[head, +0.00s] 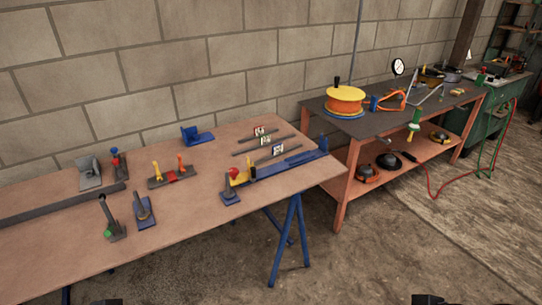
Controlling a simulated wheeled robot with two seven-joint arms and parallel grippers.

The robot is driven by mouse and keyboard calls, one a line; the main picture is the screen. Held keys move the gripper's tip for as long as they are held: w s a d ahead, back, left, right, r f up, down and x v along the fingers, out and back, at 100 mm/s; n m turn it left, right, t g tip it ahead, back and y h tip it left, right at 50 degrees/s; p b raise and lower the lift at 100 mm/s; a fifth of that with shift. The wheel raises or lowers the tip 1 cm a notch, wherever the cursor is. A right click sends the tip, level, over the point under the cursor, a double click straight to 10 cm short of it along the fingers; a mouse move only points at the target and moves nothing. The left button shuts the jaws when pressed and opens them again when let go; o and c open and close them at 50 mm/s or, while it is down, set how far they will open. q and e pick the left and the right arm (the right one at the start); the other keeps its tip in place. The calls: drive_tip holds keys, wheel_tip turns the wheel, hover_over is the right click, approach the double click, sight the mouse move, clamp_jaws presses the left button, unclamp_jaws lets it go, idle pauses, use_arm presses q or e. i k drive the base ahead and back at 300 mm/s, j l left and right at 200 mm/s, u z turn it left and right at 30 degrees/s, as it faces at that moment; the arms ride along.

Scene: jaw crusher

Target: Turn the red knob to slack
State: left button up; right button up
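A red knob (233,173) tops a short dark stem on a small blue base (231,197), towards the right part of the wooden table (60,245). A yellow part (241,177) stands right beside it, at the left end of a long blue bar (285,166). Any slack marking is too small to read. Black tips of what seem to be my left gripper (106,301) and my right gripper (428,299) show at the bottom edge, far from the knob. Both are mostly cut off, so their opening is hidden.
Small picture cards (278,150) stand behind. A second bench (390,125) with an orange reel (345,100) adjoins at right.

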sight(234, 172)
drive_tip(key=i+l+u, duration=0.3)
drive_tip(key=i+l, duration=0.15)
drive_tip(key=i, duration=0.25)
drive_tip(key=i+l+u, duration=0.25)
drive_tip(key=i+l, duration=0.35)
drive_tip(key=u, duration=1.5)
